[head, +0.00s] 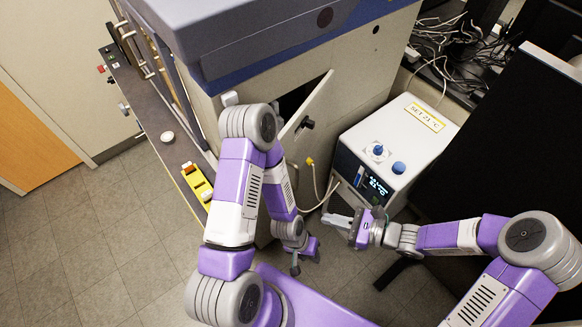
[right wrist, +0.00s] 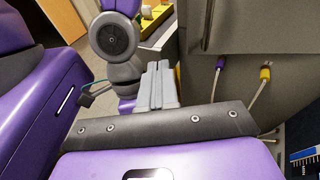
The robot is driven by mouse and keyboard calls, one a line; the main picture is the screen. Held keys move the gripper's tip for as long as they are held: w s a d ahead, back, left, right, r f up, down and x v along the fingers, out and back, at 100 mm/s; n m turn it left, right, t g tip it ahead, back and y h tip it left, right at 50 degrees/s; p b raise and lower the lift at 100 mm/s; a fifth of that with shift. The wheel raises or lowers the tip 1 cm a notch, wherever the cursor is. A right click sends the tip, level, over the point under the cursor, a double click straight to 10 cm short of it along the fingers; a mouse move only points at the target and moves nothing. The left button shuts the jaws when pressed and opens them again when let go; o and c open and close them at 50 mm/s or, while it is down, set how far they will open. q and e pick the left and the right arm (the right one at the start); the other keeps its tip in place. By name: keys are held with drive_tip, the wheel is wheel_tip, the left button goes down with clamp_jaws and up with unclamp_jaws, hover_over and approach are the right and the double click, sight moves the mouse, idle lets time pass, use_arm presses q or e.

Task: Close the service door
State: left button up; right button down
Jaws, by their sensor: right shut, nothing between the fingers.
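The service door (head: 316,104) is a beige panel on the front of the large cabinet (head: 355,72) in the head view. It stands open at an angle, with a dark gap (head: 290,101) beside it and a dark knob (head: 307,123) on its face. My left gripper (head: 295,268) hangs low in front of the cabinet, below the door and apart from it; its jaw opening is unclear. My right gripper (head: 334,220) is shut and empty, pointing left below the door. Its closed fingers (right wrist: 158,84) also show in the right wrist view. My left arm hides part of the cabinet front.
A white chiller box (head: 404,140) with a lit display stands right of the cabinet. A hose with a yellow connector (head: 309,161) runs from the cabinet close to my right gripper. A yellow tray (head: 197,182) lies on the ledge at left. A black panel (head: 510,150) stands at right.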

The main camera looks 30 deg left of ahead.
drive_tip(key=w+a+r+m+t+y, duration=0.1)
drive_tip(key=w+r+m+t+y, duration=0.1)
drive_tip(key=w+r+y, duration=0.3)
use_arm(q)
drive_tip(key=shift+r+p, duration=0.7)
drive_tip(key=shift+r, duration=0.15)
use_arm(e)
drive_tip(key=a+h, duration=0.2)
drive_tip(key=a, duration=1.2)
drive_tip(key=shift+s+a+r+t, duration=0.2)
drive_tip(key=shift+r+t, duration=0.1)
drive_tip(key=shift+r, duration=0.15)
